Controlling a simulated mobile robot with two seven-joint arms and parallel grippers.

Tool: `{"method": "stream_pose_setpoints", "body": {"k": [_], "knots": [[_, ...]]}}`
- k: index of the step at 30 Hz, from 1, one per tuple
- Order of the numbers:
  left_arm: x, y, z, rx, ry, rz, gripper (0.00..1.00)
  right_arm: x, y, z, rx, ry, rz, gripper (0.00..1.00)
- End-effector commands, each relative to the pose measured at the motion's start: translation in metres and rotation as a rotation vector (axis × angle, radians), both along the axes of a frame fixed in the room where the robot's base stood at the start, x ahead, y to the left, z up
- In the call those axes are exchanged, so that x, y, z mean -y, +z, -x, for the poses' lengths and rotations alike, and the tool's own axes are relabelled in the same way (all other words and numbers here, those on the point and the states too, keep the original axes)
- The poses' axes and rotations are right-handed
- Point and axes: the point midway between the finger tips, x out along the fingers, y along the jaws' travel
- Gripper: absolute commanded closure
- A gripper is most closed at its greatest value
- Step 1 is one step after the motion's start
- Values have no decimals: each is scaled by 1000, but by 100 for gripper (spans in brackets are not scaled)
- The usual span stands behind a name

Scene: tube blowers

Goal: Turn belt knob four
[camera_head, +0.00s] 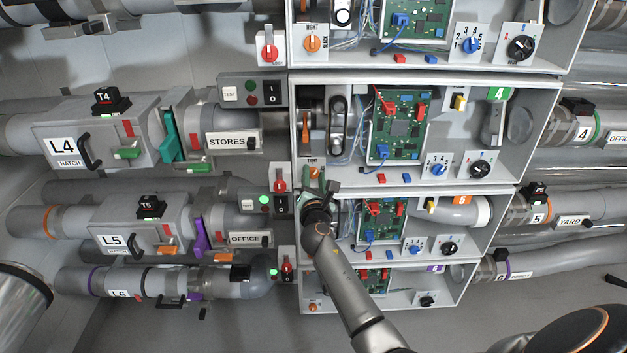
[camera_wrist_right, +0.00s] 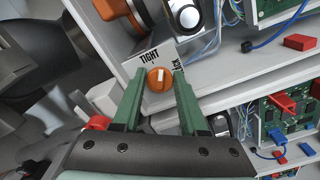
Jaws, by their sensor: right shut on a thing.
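Belt knob four (camera_wrist_right: 159,79) is an orange round knob with a white mark, on the lower front of the row 4 box. Its plate reads TIGHT above the knob, and a partly covered word sits to the right. In the wrist view the white mark points roughly up. My right gripper (camera_wrist_right: 160,84) has its two green fingers on either side of the knob and is shut on it. In the head view the knob (camera_head: 313,172) shows just above my right gripper (camera_head: 319,185), partly covered. My left gripper is not in view.
The row 4 box (camera_head: 530,182) holds a green circuit board (camera_head: 397,125), a blue dial (camera_head: 438,169) and a black dial (camera_head: 480,169). A red lock knob (camera_head: 280,184) stands close left of my gripper. The row 5 box lies below, partly behind my arm.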

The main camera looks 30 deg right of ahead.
Motion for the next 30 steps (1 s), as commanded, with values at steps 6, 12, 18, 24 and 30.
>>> {"method": "stream_pose_setpoints", "body": {"k": [6, 12, 18, 24, 30], "knots": [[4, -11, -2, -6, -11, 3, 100, 1, -3, 0, 109, 0, -175, 100], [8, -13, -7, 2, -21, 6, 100, 1, -4, 1, 209, 0, -339, 100], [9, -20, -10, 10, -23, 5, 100, 2, -5, 1, 308, 0, -500, 100], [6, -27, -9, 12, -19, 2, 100, 2, -5, 1, 400, 1, -651, 100], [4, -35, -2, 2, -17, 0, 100, 2, -5, 1, 472, 1, -770, 100]]}}
